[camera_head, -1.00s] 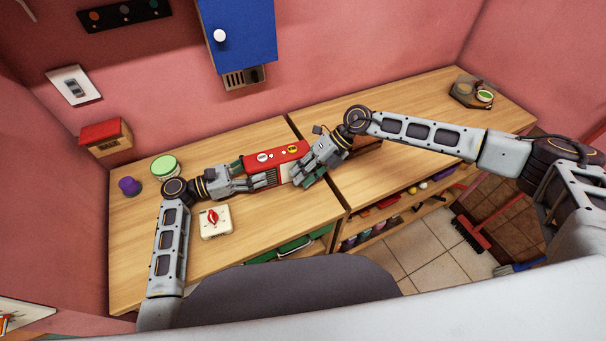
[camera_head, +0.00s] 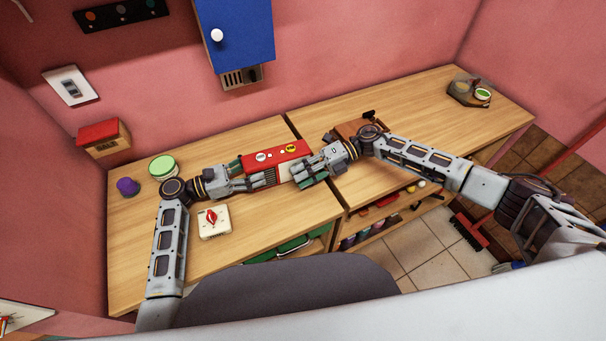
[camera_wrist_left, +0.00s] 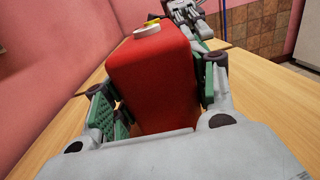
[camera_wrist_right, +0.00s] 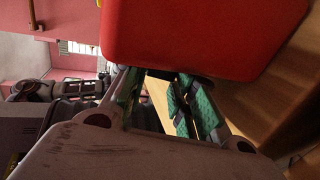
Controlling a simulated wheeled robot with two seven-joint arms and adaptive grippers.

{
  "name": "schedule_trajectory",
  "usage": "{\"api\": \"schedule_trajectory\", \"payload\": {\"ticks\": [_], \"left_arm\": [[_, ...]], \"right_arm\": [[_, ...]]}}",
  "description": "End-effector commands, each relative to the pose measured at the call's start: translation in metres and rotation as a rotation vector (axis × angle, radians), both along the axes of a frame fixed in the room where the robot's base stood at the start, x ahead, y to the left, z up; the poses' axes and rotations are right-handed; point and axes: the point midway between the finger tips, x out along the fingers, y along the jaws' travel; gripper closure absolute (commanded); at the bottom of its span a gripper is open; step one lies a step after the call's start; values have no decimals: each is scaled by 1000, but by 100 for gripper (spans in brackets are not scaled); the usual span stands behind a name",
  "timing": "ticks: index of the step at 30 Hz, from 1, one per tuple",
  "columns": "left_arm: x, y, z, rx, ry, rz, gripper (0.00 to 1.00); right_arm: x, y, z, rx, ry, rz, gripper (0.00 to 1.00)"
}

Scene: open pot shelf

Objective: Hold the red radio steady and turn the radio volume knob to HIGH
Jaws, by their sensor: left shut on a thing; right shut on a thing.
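The red radio (camera_head: 280,156) lies on the wooden counter, with a white label and a yellow label on its red top and a pale front. My left gripper (camera_head: 266,180) is shut on the radio's left end. In the left wrist view, green-padded fingers sit on both sides of the red body (camera_wrist_left: 152,75). My right gripper (camera_head: 302,176) is at the right part of the radio's front, shut on what appears to be the volume knob. The fingers cover the knob, so its setting is hidden. In the right wrist view, the red body (camera_wrist_right: 200,35) is close above the fingers.
A cream box with a red dial (camera_head: 214,221) stands front left. A green-lidded tub (camera_head: 163,167) and a purple object (camera_head: 128,187) are behind it. A brown item (camera_head: 352,130) lies behind my right wrist. The right counter is mostly clear.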

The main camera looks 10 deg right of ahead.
Motion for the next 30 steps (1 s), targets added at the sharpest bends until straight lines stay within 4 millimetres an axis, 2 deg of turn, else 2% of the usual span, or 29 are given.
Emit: {"api": "schedule_trajectory", "payload": {"ticks": [15,30], "left_arm": [[0,-1,1,-2,0,-1,91],[0,-1,1,-2,0,-1,91]], "right_arm": [[-1,1,-6,245,62,1,97],[0,-1,-6,301,72,-1,97]]}}
